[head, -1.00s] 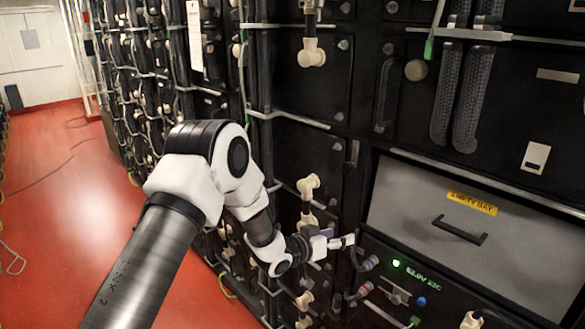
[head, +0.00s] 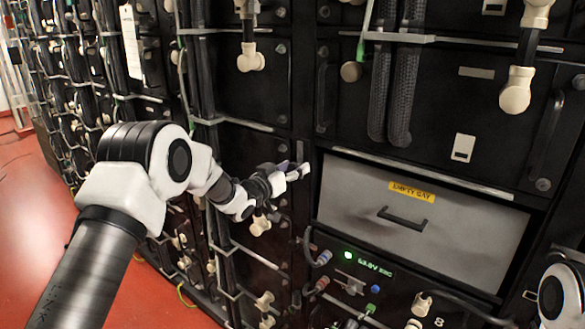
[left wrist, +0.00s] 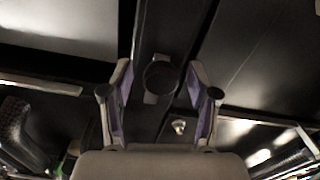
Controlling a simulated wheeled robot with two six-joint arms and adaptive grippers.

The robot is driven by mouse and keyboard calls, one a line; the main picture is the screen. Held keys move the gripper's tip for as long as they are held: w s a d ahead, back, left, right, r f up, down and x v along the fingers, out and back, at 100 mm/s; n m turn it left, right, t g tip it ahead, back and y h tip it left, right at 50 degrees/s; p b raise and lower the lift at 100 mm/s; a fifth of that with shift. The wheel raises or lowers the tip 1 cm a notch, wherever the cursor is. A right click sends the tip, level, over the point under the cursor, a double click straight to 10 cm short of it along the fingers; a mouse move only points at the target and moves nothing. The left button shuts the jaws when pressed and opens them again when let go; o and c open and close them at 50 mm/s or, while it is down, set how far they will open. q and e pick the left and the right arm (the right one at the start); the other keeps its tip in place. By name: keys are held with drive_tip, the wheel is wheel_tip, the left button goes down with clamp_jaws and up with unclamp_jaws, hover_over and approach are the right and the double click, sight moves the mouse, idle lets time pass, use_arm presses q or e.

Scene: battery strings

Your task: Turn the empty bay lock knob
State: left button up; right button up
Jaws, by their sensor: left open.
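The empty bay is a grey drawer front (head: 345,200) with a yellow "EMPTY BAY" label (head: 412,191) and a black handle (head: 406,219). In the left wrist view a round black knob (left wrist: 160,77) on a dark upright strip sits between the two fingers of my left gripper (left wrist: 160,85). A small grey tab shows at its lower edge. The fingers are apart, one on each side, with gaps to the knob. In the head view my left gripper (head: 296,173) is at the bay's left edge. The knob is not clear there. My right gripper is out of sight.
Below the bay is a panel with a green light (head: 347,255), a display and cable plugs (head: 323,258). Thick braided cables (head: 389,95) and a beige connector (head: 515,90) hang above. Red floor (head: 40,240) is open at left.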

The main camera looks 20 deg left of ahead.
use_arm(q)
clamp_jaws()
drive_tip(key=m+b, duration=0.2)
drive_tip(key=b, duration=0.1)
drive_tip(key=shift+f+m, duration=0.2)
drive_tip(key=shift+m, duration=0.1)
drive_tip(key=m+b, duration=1.1)
drive_tip(key=shift+f+m+b, duration=0.1)
drive_tip(key=shift+m+b, duration=0.2)
drive_tip(key=shift+b, duration=0.05)
drive_tip(key=m+b, duration=0.2)
drive_tip(key=shift+m, duration=0.4)
drive_tip(key=shift+r+m+b, duration=0.2)
drive_tip(key=shift+m+b, duration=0.3)
drive_tip(key=shift+b, duration=0.1)
